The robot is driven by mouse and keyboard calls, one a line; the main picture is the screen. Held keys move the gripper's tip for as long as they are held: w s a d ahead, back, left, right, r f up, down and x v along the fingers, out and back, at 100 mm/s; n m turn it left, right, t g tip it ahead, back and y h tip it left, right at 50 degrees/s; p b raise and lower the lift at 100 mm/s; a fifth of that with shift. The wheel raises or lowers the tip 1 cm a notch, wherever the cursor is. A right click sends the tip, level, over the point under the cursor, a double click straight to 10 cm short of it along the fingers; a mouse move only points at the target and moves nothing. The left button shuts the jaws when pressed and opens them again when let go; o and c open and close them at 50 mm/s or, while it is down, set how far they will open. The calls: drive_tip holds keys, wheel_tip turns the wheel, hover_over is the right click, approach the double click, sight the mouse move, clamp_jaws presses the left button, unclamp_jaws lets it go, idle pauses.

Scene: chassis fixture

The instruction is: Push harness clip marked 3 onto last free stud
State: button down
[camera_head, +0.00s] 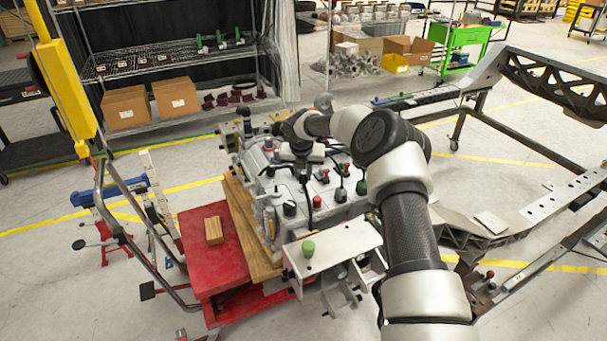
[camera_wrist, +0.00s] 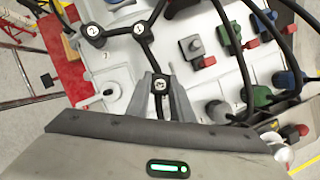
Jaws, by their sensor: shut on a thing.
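My gripper (camera_wrist: 161,92) is shut on a black harness clip (camera_wrist: 160,85) with a white round mark. The mark is too small to read surely. A black cable joins this clip to another black clip (camera_wrist: 140,28) above it, and on to a clip marked 2 (camera_wrist: 92,30); both sit on the pale chassis (camera_wrist: 205,20). What lies under the held clip is hidden, so I cannot tell if it touches a stud. In the head view my gripper (camera_head: 301,168) is low over the chassis (camera_head: 335,203).
Grey, green, blue and red connectors (camera_wrist: 230,40) and black cables stand close on the right of my gripper. A red cart (camera_head: 205,245) with a wooden block (camera_head: 214,230) is left of the chassis. A metal frame (camera_head: 480,235) lies to the right.

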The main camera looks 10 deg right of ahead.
drive_tip(key=shift+f, duration=0.2)
drive_tip(key=shift+f+b, duration=0.55)
drive_tip(key=shift+f, duration=0.2)
drive_tip(key=shift+f+b, duration=0.4)
drive_tip(key=shift+f, duration=0.25)
drive_tip(key=c, duration=1.5)
unclamp_jaws()
drive_tip(key=shift+r, duration=0.1)
drive_tip(key=shift+r+p, duration=1.9)
drive_tip(key=shift+r, duration=1.15)
